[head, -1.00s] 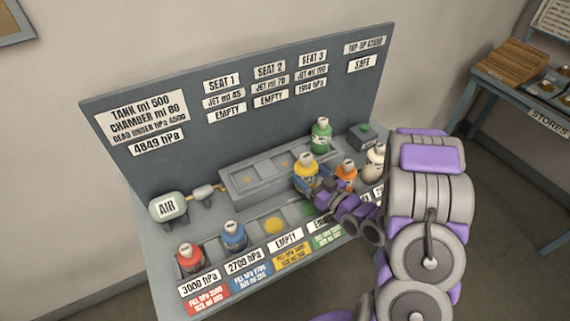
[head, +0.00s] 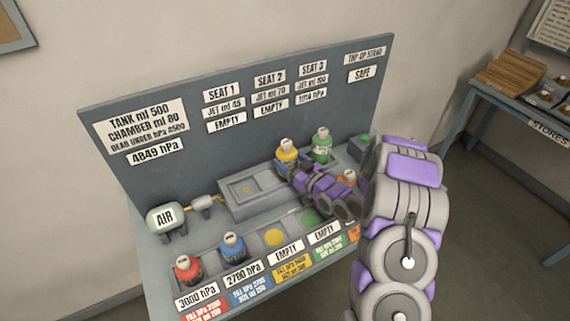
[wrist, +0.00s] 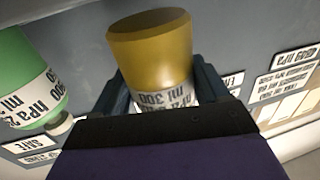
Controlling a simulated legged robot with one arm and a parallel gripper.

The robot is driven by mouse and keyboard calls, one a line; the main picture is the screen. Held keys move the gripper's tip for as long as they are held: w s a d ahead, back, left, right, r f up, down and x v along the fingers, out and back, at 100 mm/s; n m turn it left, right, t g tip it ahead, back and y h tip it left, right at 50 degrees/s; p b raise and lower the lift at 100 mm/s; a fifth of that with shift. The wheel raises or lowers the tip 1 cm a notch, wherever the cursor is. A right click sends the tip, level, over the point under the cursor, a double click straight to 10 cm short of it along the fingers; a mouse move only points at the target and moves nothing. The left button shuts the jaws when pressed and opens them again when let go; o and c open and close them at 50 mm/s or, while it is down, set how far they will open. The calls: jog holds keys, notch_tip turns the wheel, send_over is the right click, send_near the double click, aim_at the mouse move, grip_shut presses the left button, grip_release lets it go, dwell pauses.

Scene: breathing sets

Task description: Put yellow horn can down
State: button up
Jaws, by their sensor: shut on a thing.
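The yellow can (head: 287,152) is held upright in my gripper (head: 285,167), close to seat 2 and just left of the green can (head: 322,146). In the wrist view the yellow can (wrist: 152,52) sits between the two fingers (wrist: 160,90), its label partly showing. Whether its base touches the seat block is hidden by my gripper and arm. The seat block (head: 250,192) shows its bare left end. The green can stands at seat 3 and also shows at the left of the wrist view (wrist: 25,80).
A red can (head: 187,270) and a blue can (head: 232,247) stand in the front rack; its yellow and green spots (head: 274,237) are empty. An orange can (head: 348,178) is partly behind my arm. The AIR tank (head: 166,217) is at left. The tall back panel (head: 230,140) limits reach behind.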

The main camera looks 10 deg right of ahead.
aim_at(285, 163)
jog(key=shift+x, duration=0.85)
jog(key=f, duration=0.1)
jog(key=w+f+b, duration=0.1)
jog(key=shift+w+a+f, duration=0.1)
jog(key=shift+w+f, duration=0.1)
jog(key=shift+f, duration=0.2)
jog(key=shift+c, duration=0.5)
jog(key=shift+s+f, duration=0.2)
jog(key=shift+f, duration=0.1)
jog(key=shift+c, duration=1.4)
jog(key=o, duration=1.2)
jog(key=shift+c, duration=0.2)
jog(key=o, duration=0.3)
jog(key=shift+w+f, duration=0.2)
jog(key=shift+w, duration=0.1)
jog(key=shift+o, duration=0.6)
jog(key=shift+s+r, duration=0.15)
jog(key=shift+r, duration=0.05)
jog(key=shift+f, duration=0.1)
